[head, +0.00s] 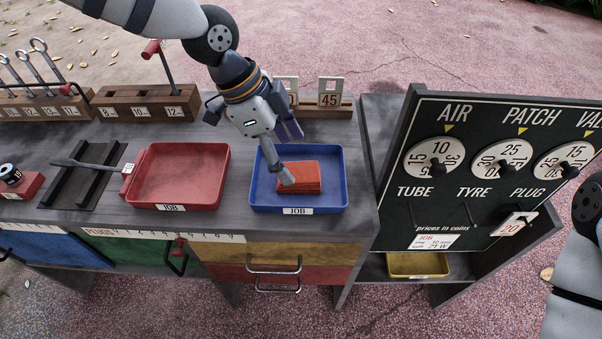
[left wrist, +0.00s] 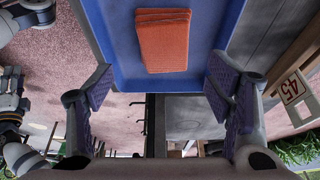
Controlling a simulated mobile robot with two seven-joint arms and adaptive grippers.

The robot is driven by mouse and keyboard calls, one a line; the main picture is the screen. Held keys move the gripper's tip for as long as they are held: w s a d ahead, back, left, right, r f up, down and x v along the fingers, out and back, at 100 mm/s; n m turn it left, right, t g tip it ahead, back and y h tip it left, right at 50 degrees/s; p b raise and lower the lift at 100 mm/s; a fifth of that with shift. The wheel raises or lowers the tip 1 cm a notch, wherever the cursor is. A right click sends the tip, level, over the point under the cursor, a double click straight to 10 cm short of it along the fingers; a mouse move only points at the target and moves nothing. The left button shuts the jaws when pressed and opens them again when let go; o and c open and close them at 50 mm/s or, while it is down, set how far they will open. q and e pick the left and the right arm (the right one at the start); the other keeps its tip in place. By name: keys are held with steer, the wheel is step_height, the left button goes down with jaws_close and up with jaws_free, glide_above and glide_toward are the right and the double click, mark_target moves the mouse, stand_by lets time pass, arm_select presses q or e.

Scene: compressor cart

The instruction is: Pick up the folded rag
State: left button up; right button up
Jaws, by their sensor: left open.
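The folded rag (head: 306,177) is an orange-red stack of cloth lying flat in the blue tray (head: 333,199) labelled JOB. My left gripper (head: 288,155) is over this tray, its fingers spread and empty; one grey finger overlaps the rag's left part in the head view. In the left wrist view the rag (left wrist: 163,42) lies ahead of the open fingers (left wrist: 158,88), in the tray (left wrist: 118,50), with nothing between the fingers. I cannot tell whether a finger touches the rag. My right gripper is out of view.
A red tray (head: 180,175) stands left of the blue one. Behind are wooden blocks (head: 147,102) and a "45" tag (head: 330,92). A black price board (head: 480,180) rises at the right. Drawers with handles (head: 275,262) are below the front edge.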

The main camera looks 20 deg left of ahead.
mark_target(301, 172)
arm_select(q)
steer(key=x, duration=0.5)
steer(key=shift+w+a+f+b, duration=0.15)
steer(key=shift+a+f+b, duration=0.05)
steer(key=shift+b, duration=0.1)
steer(key=c, duration=1.2)
steer(key=shift+c, duration=0.2)
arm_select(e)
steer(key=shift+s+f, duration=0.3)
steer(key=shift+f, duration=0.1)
arm_select(q)
steer(key=shift+r, duration=0.15)
steer(key=shift+r, duration=0.4)
steer(key=r, duration=0.2)
steer(key=r+p, duration=0.1)
steer(key=shift+s+d+r, duration=0.25)
steer(key=shift+s+r, duration=0.1)
steer(key=shift+r, duration=0.05)
steer(key=s+d+r+p, duration=0.2)
steer(key=s+d+r, duration=0.4)
steer(key=s, duration=0.5)
step_height(301, 172, up, 2)
steer(key=shift+s+d+r, duration=0.1)
steer(key=shift+s+d, duration=0.05)
steer(key=shift+d, duration=0.25)
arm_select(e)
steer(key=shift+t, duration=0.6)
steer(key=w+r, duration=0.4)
